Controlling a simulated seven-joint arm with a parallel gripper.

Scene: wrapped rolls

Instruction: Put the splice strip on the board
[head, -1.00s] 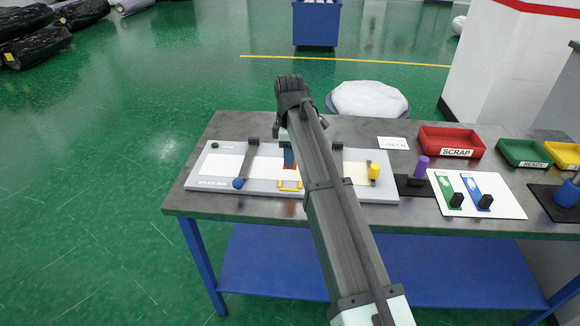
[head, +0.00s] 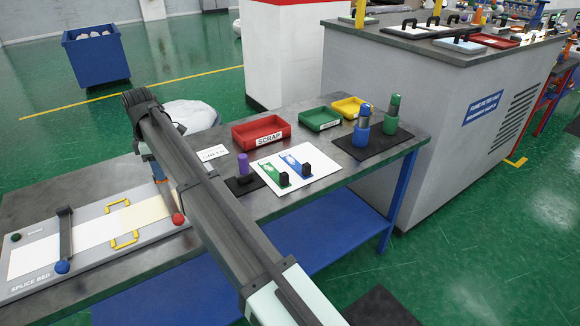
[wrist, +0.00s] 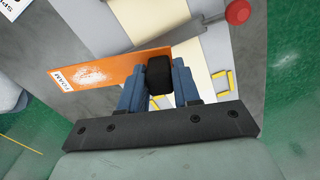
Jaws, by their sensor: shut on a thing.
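My gripper (wrist: 159,82) is shut on the black handle (wrist: 160,72) of an orange strip (wrist: 105,72) marked FOAM. The strip sticks out to the left of the fingers in the wrist view. In the head view my gripper (head: 158,178) hangs near the right end of the splice bed (head: 28,288), and the arm hides part of it. The white board (head: 320,161) lies farther right on the table. It bears a green strip (head: 269,171) and a blue strip (head: 290,160), each with a black handle. Its right part is bare.
A purple-topped peg (head: 242,163) on a dark pad stands between bed and board. Red SCRAP (head: 262,143), green (head: 320,126) and yellow bins line the back edge. Blue and green posts (head: 362,138) stand right. The bed has a blue knob (head: 62,267) and red knob (head: 178,219).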

